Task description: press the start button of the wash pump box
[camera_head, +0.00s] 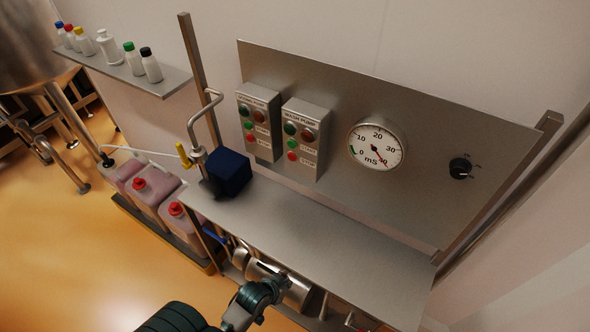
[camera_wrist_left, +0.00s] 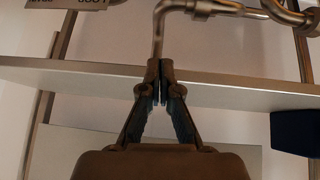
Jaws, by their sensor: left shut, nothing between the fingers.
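The wash pump box (camera_head: 306,138) is a grey metal box on the back panel, the right one of two. Its upper part has a green and a dark red round fitting. Below them the green start button (camera_head: 292,144) sits above the red stop button. My left arm comes in at the bottom of the head view, low and in front of the bench; its fingers cannot be made out clearly there. In the left wrist view my left gripper (camera_wrist_left: 160,82) is shut and empty, its fingertips together in front of a shelf edge and a steel pipe. My right gripper is not in view.
A similar pump box (camera_head: 258,120) is to the left, a round gauge (camera_head: 377,147) and black knob (camera_head: 461,168) to the right. A dark blue block (camera_head: 229,172) and a bent pipe (camera_head: 197,140) stand on the bench's left end. The bench top (camera_head: 330,245) is otherwise clear.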

